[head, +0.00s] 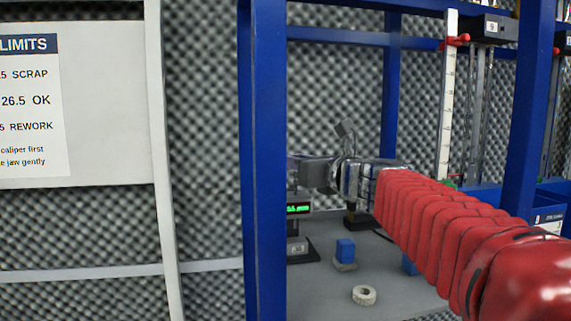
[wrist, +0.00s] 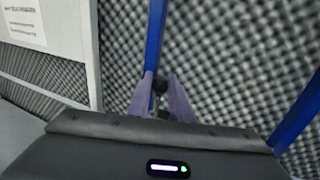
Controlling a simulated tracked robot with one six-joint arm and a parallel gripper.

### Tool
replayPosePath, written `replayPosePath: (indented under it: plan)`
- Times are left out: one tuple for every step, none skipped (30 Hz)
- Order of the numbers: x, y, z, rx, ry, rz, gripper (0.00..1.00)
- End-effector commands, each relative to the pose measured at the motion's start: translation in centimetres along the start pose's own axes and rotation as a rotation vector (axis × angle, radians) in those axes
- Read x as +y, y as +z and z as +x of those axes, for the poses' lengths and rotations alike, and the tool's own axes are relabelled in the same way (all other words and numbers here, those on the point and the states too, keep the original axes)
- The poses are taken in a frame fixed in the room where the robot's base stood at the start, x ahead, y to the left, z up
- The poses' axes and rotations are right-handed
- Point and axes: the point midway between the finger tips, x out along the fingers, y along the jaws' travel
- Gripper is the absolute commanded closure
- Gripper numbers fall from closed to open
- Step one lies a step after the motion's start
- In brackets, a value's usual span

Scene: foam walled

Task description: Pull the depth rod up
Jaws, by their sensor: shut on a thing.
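My red arm reaches in from the lower right in the head view. My gripper (head: 297,164) is at its far end, next to a blue upright and above a small gauge with a green display (head: 298,209). In the wrist view my gripper (wrist: 161,96) has its two pale purple fingers on either side of a dark round knob (wrist: 160,86), which looks like the top of the depth rod. The fingers are shut on it. The rod's lower part is hidden in the wrist view, and the upright and my gripper cover much of it in the head view.
A blue post (head: 262,160) stands close left of my gripper. On the grey bench (head: 320,232) are a blue block (head: 345,248) and a white tape roll (head: 364,295). A limits sign (head: 30,100) hangs at left. A white scale (head: 447,100) stands at right.

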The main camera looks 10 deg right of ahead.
Motion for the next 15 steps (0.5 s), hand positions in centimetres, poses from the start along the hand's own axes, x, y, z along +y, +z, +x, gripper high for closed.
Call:
replayPosePath:
  plan:
    - [0.02, 0.02, 0.01, 0.0, 0.0, 0.0, 1.0]
    - [0.03, 0.02, 0.01, 0.0, 0.0, 0.0, 1.0]
    - [0.03, 0.01, 0.02, 0.0, 0.0, 0.0, 1.0]
    - [0.04, 0.01, 0.02, 0.0, 0.001, 0.0, 0.79]
    - [0.04, 0.01, 0.02, 0.0, 0.001, 0.0, 0.77]
    - [0.05, 0.01, 0.02, 0.0, 0.001, 0.0, 0.74]
    - [0.05, 0.0, 0.03, 0.0, 0.001, 0.0, 0.72]
    - [0.06, 0.0, 0.03, 0.0, 0.001, 0.0, 0.7]
    - [0.07, 0.0, 0.03, 0.0, 0.001, 0.0, 0.67]
    - [0.07, 0.0, 0.03, 0.0, 0.001, 0.0, 0.65]
    - [0.07, -0.01, 0.04, 0.0, 0.001, 0.0, 0.63]
    - [0.08, -0.01, 0.04, 0.0, 0.001, 0.0, 0.62]
    - [0.08, -0.01, 0.04, 0.0, 0.001, 0.0, 0.62]
    - [0.09, -0.01, 0.04, 0.0, 0.001, 0.0, 0.62]
    - [0.1, -0.01, 0.04, 0.0, 0.001, 0.0, 0.62]
